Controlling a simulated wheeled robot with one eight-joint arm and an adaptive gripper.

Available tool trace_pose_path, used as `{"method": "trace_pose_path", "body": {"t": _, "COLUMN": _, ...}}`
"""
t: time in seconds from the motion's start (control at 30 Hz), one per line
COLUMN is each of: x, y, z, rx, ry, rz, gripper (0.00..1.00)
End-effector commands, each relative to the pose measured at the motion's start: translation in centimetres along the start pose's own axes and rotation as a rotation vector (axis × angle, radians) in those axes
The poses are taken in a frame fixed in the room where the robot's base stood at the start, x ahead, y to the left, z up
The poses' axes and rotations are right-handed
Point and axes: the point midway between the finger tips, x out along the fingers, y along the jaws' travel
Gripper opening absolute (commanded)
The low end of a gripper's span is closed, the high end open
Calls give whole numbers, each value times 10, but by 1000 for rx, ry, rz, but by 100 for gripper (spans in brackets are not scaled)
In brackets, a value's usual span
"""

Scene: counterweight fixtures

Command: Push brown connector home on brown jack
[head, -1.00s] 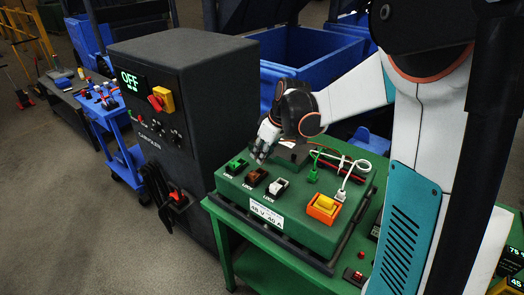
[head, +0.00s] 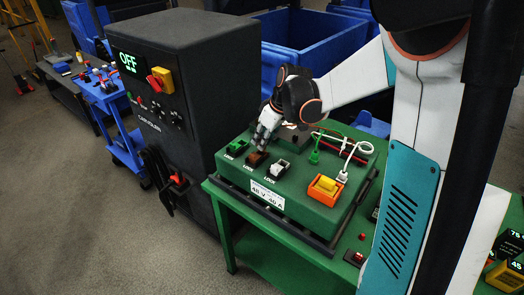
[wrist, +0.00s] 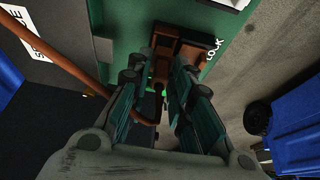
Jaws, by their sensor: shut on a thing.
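The brown jack (head: 256,159) sits on the sloped green box, between a green jack (head: 237,148) and a white jack (head: 278,168). My gripper (head: 260,147) is right at the brown jack in the head view and covers part of it. In the wrist view my gripper (wrist: 160,75) is shut on the brown connector (wrist: 161,66), whose brown cable (wrist: 80,74) runs off to the upper left. The connector lies against or just in front of the brown jack (wrist: 193,46). I cannot tell how deep it sits.
The green box (head: 315,211) stands on a green table. An orange-framed yellow switch (head: 326,185) and plugged green and white cables are to the right. A dark charger cabinet (head: 190,75) reading OFF stands close at the left. Blue bins (head: 310,50) are behind.

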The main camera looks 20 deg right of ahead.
Motion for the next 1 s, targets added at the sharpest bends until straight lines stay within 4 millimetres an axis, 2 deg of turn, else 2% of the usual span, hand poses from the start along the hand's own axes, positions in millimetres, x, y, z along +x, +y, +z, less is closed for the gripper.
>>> {"method": "trace_pose_path", "body": {"t": 0.37, "x": 1, "y": 0, "z": 0, "rx": 0, "ry": 0, "rz": 0, "gripper": 12}}
{"method": "trace_pose_path", "body": {"t": 1.0, "x": 16, "y": 0, "z": 6, "rx": 0, "ry": 0, "rz": 0, "gripper": 12}}
